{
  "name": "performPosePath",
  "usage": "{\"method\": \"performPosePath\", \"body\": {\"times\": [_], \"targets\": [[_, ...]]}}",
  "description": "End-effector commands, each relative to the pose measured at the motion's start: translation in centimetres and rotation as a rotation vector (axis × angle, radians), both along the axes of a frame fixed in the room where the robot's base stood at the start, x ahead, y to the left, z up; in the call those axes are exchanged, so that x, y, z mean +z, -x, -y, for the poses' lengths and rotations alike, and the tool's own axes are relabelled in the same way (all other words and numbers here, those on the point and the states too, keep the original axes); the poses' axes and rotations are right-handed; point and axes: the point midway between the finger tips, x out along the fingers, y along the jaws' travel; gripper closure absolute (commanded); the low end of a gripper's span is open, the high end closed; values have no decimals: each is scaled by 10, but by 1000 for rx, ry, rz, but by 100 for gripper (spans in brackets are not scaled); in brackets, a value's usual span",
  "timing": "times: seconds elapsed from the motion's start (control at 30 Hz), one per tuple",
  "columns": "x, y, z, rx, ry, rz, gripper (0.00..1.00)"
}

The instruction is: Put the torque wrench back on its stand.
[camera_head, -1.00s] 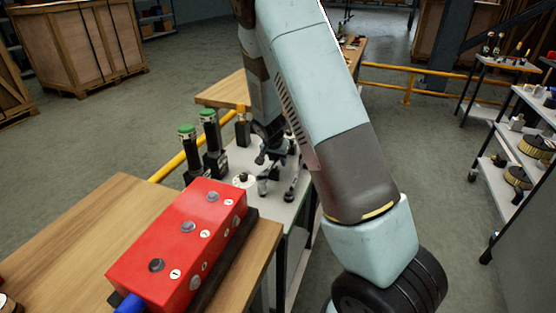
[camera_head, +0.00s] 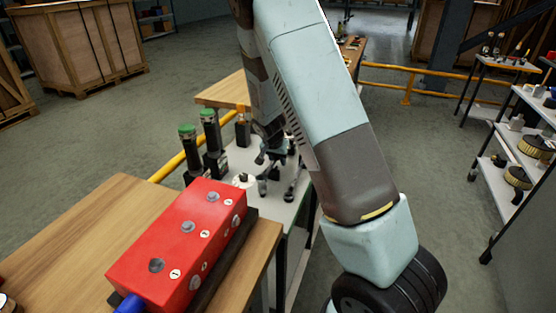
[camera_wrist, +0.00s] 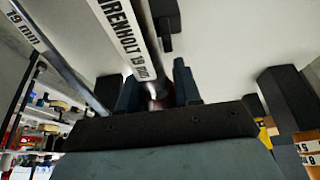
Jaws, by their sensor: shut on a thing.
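In the wrist view a metal bar labelled "RENHOLT 19 mm", which I take for the torque wrench (camera_wrist: 128,38), runs down between the fingers of my gripper (camera_wrist: 150,92). The gripper is shut on it, and the fingers hide the gripped part. In the head view my gripper (camera_head: 272,150) is small and dark, low over the far part of a light grey bench top (camera_head: 290,205). The wrench cannot be made out clearly there. I cannot identify its stand with certainty; dark upright blocks (camera_wrist: 288,92) stand right of the gripper in the wrist view.
Two black cylinders with green tops (camera_head: 208,116) stand left of the gripper. A red box with buttons (camera_head: 185,245) sits on a wooden bench (camera_head: 85,235) in front. Another bar marked "19 mm" (camera_wrist: 50,50) lies left in the wrist view. Shelves (camera_head: 515,150) stand right.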

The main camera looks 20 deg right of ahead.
Motion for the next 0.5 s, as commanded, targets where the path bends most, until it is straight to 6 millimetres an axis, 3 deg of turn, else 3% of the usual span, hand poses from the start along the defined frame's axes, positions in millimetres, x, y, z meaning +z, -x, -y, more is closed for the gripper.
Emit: {"method": "performPosePath", "body": {"times": [0.5], "targets": [[-7, 0, 0, 0, 0, 0, 100]]}}
